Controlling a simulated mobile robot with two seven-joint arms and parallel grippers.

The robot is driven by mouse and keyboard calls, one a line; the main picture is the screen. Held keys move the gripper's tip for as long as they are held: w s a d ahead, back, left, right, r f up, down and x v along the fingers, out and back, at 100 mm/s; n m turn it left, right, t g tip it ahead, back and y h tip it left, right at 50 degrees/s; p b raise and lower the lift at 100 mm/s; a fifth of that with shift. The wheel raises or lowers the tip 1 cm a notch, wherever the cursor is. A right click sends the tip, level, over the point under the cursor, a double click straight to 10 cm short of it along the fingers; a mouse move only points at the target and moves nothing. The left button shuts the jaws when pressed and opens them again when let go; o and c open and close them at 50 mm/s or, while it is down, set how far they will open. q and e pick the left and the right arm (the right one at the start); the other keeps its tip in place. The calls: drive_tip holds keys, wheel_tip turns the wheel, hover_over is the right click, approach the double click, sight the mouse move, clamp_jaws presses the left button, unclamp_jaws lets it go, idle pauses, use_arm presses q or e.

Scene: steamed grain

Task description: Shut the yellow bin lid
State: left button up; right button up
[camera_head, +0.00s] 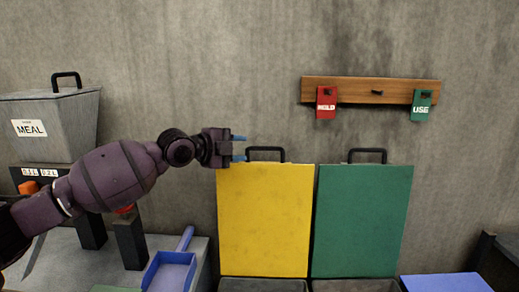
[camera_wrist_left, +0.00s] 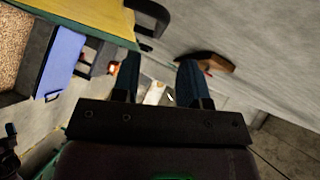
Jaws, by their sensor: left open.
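The yellow bin lid (camera_head: 264,220) stands raised and upright in front of the wall, with a black handle (camera_head: 265,151) on its top edge. Its bin shows only as a dark rim (camera_head: 262,285) at the bottom of the head view. My left gripper (camera_head: 242,148) is open at the lid's upper left corner, its blue fingers just left of the handle. In the left wrist view the open fingers (camera_wrist_left: 160,76) have no object visibly held between them. The yellow lid (camera_wrist_left: 92,14) and black handle (camera_wrist_left: 150,16) show at its top left. My right gripper is not in view.
A green lid (camera_head: 361,222) stands upright just right of the yellow one. A blue scoop (camera_head: 172,272) lies on a grey surface at left, below a grey MEAL hopper (camera_head: 60,120). A wooden rack (camera_head: 350,90) holds red and green tags above. A blue panel (camera_head: 445,283) is at lower right.

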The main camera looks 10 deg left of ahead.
sight(261, 149)
use_arm(q)
drive_tip(key=x, duration=0.7)
drive_tip(key=shift+w, duration=0.1)
clamp_jaws()
